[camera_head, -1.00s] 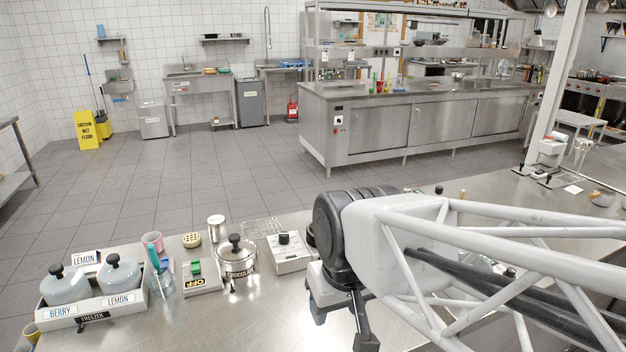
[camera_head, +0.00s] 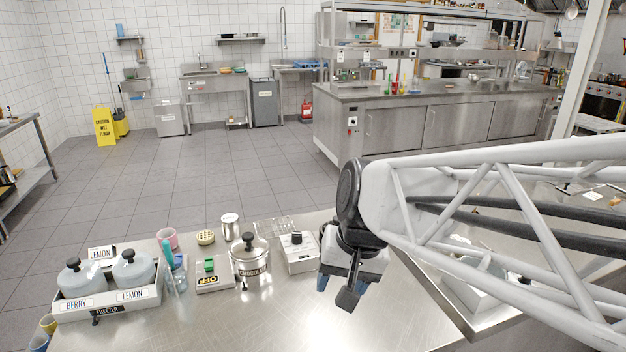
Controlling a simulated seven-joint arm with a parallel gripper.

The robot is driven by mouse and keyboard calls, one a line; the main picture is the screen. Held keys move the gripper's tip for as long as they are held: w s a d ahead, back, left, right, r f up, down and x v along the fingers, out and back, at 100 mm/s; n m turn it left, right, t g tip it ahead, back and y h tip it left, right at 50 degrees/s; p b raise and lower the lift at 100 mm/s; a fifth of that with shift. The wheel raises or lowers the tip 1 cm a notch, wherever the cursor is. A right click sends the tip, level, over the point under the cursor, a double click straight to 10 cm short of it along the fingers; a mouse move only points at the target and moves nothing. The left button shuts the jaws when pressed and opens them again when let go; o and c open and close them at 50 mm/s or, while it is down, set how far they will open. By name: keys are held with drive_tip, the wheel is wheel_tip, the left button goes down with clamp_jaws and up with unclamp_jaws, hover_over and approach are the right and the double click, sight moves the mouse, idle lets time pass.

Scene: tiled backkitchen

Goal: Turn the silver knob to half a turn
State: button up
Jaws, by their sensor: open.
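My gripper (camera_head: 338,287) hangs open and empty over the steel counter, fingers pointing down. Just left of it stands a small white box (camera_head: 300,262) with a dark knob (camera_head: 297,238) on top. The gripper is apart from this knob. I cannot make out a clearly silver knob; part of the counter behind my gripper and arm is hidden.
A wire rack (camera_head: 274,228) lies behind. The front counter is clear.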

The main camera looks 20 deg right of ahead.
drive_tip(key=w+d+m+t+y, duration=0.2)
drive_tip(key=w+d+m+y, duration=0.2)
drive_tip(key=w+d+m, duration=0.6)
drive_tip(key=w+d+m+t+y, duration=0.3)
drive_tip(key=w+d+m+y, duration=0.15)
drive_tip(key=w, duration=0.85)
drive_tip(key=w+d+f+m+t, duration=0.2)
drive_tip(key=w+d+m+t, duration=0.3)
drive_tip(key=d, duration=0.8)
drive_tip(key=d+f+m+t+h, duration=0.3)
drive_tip(key=d+m, duration=0.4)
drive_tip(key=d, duration=0.8)
drive_tip(key=shift+s+d+f+t, duration=0.2)
drive_tip(key=shift+s+f+t, duration=0.2)
drive_tip(key=shift+f+t, duration=0.45)
drive_tip(key=shift+w+f+m, duration=0.1)
drive_tip(key=shift+f+m, duration=0.05)
drive_tip(key=shift+m, duration=0.1)
drive_tip(key=shift+x, duration=3.8)
drive_tip(key=shift+a+f, duration=0.1)
